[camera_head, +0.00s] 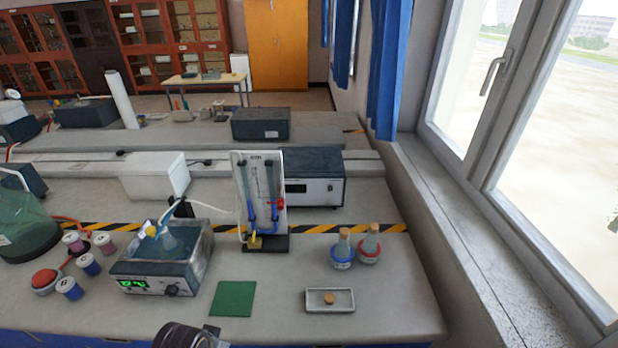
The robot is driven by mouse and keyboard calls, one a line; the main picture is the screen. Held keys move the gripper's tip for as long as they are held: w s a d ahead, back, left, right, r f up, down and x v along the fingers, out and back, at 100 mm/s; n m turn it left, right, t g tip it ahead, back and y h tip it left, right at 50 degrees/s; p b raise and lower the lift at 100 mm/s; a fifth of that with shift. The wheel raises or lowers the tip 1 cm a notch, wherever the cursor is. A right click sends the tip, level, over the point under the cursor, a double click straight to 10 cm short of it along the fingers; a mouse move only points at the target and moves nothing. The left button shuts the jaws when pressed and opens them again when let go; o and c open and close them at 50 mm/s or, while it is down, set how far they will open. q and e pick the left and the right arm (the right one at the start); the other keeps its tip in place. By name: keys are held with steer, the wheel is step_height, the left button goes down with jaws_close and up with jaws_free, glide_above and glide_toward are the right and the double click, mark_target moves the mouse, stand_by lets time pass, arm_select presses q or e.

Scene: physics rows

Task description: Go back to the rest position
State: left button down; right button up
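A dark rounded part, which looks like part of my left arm or gripper (186,337), shows at the bottom edge, left of centre. It is cut off by the frame, and no fingertips can be made out. I cannot tell whether that gripper is open or shut. It appears in front of the near edge of the lab bench (400,310), below the green mat (233,299). My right gripper is not in view.
On the bench stand a water bath with a green display (160,265), a white panel (262,195), two stoppered flasks (343,250) and a small tray (330,308) holding a cork-coloured piece (329,299). Several jars (88,265) stand left. A windowsill (455,225) runs along the right.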

arm_select(q)
steer(key=s+f+g+p, duration=0.1)
steer(key=s+f+p, duration=0.25)
steer(key=f, duration=2.45)
steer(key=s+a+f+p, duration=0.1)
steer(key=s+a+f, duration=0.1)
steer(key=s+f, duration=0.6)
steer(key=s+a+f+g+p, duration=0.1)
steer(key=s+a+f, duration=0.1)
steer(key=s+f, duration=0.6)
steer(key=shift+s, duration=3.25)
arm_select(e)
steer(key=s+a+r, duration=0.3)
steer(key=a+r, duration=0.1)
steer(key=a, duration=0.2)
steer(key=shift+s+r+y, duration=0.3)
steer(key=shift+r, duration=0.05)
